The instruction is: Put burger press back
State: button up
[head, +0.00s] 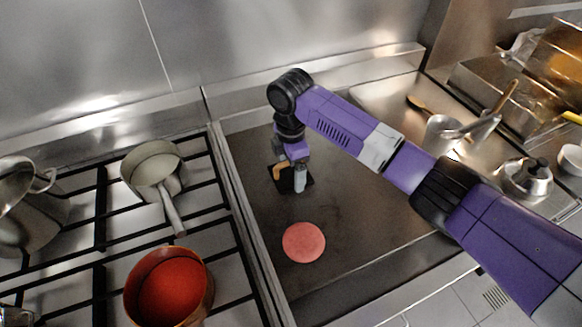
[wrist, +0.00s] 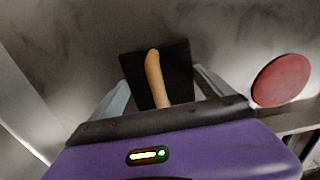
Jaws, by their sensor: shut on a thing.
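The burger press is a black square plate (head: 304,184) with a tan wooden handle, over the flat griddle (head: 345,215). My gripper (head: 289,178) is shut on its handle from above. In the wrist view, the handle (wrist: 154,75) lies between the two fingers and the black plate (wrist: 180,62) shows beyond it. I cannot tell whether the plate touches the griddle or is just above it. A round raw patty (head: 304,242) lies on the griddle, nearer the front and apart from the press; it also shows in the wrist view (wrist: 281,81).
On the left, a burner grate holds a grey saucepan (head: 153,165), a pot of red sauce (head: 172,289) and a steel pot (head: 18,200). On the right counter stand a metal pan with utensils (head: 445,135) and a steel pot with a black knob (head: 528,180). A wall backs the griddle.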

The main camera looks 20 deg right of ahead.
jog(key=o, duration=1.8)
notch_tip(320, 180, up, 12)
jog(key=shift+r+b, duration=0.1)
jog(key=shift+b, duration=1)
